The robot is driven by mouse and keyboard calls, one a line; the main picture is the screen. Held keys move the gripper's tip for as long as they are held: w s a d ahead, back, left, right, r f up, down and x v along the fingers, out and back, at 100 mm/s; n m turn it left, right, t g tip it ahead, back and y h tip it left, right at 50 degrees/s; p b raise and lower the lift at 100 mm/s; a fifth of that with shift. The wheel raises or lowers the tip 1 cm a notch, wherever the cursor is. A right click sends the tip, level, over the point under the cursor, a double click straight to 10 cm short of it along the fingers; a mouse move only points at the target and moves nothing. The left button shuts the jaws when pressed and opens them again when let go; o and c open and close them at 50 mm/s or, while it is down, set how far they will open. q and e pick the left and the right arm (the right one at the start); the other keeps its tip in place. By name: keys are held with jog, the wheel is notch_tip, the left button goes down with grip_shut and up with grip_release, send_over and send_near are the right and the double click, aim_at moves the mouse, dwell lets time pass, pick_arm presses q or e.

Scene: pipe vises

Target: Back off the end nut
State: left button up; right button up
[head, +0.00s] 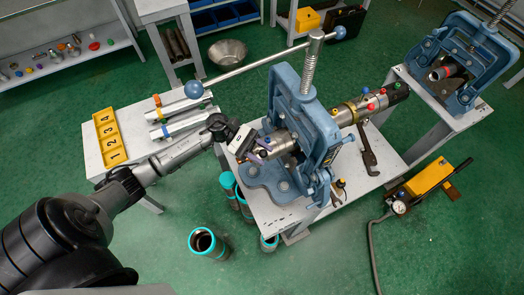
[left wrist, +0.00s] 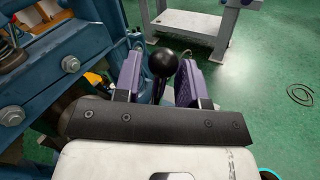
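The blue pipe vise (head: 305,125) stands on the light bench and clamps a metal pipe assembly. The silver end piece (head: 280,143), which looks like the end nut, sticks out toward the left of the vise. My right gripper is in neither view.
A long bar handle with blue balls (head: 194,89) reaches over the bench. A wrench (head: 368,150) lies right of the vise, and a yellow numbered rack (head: 104,137) lies left. Teal-rimmed pipes (head: 203,242) stand on the floor. A second vise (head: 462,62) is at right.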

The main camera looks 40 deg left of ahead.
pick_arm(q)
jog(key=shift+d, duration=0.1)
jog(key=shift+c, duration=0.3)
grip_shut()
jog(key=shift+w+f+b, duration=0.1)
jog(key=shift+b, duration=0.3)
jog(key=a+n+t+h+b, duration=0.1)
jog(key=a+b, duration=0.1)
jog(key=b, duration=0.2)
jog(key=w+a+n+t+h+b, duration=0.1)
jog(key=a+n+h+b, duration=0.1)
jog(key=b, duration=0.2)
jog(key=w+a+r+n+t+h+b, duration=0.1)
jog(key=a+h+b, duration=0.1)
jog(key=b, duration=0.2)
jog(key=shift+w+a+n, duration=0.15)
jog(key=shift+a+n, duration=0.2)
jog(key=shift+n, duration=0.05)
jog(key=shift+w+a+n+t+h+b, duration=0.3)
jog(key=shift+a+n+t+h+b, duration=0.4)
jog(key=shift+a+n+t+b, duration=0.3)
jog(key=shift+w+a+f+n+t+b, duration=0.15)
jog(key=shift+a+n+t+b, duration=0.2)
jog(key=shift+n+t, duration=0.35)
jog(key=shift+w+a+n+t+b, duration=0.2)
jog(key=shift+a+n+t, duration=0.1)
jog(key=shift+n+t, duration=0.35)
